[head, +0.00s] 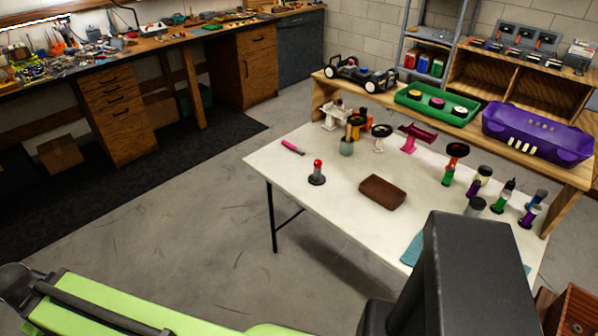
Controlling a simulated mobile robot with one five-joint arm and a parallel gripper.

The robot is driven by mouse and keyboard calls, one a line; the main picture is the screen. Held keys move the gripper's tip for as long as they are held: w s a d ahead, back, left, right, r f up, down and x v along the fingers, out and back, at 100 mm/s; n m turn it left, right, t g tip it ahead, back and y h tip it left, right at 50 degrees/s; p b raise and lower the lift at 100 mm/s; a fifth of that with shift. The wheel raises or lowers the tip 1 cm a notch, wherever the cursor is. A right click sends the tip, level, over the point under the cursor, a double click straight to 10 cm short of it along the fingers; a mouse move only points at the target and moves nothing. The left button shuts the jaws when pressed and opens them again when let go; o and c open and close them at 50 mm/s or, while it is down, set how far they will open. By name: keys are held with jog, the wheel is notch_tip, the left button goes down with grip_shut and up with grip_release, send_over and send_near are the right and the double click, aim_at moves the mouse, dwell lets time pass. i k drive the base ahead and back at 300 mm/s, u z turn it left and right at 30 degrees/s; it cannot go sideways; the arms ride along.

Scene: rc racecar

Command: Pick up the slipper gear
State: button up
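No part in view is clearly the slipper gear; the round parts are too small to tell apart. On the white table (330,178), a dark ring sits on a white stand (378,145). A dark round part with red (457,150) stands upright at the right. Another dark round part (356,119) is near the wooden-handled tools. My gripper is not in view; parts of my own body fill the lower edge and lower right.
A brown block (382,192), a red-topped post (317,172) and a pink tool (292,147) are on the table. Several bottles crowd its right end. A purple car body (536,133) and a car chassis (360,73) are on the wooden shelf (470,131). Grey floor at left is clear.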

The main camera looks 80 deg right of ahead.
aim_at(316, 178)
jog(key=z, duration=0.7)
jog(key=i, duration=1.05)
jog(key=z, duration=0.85)
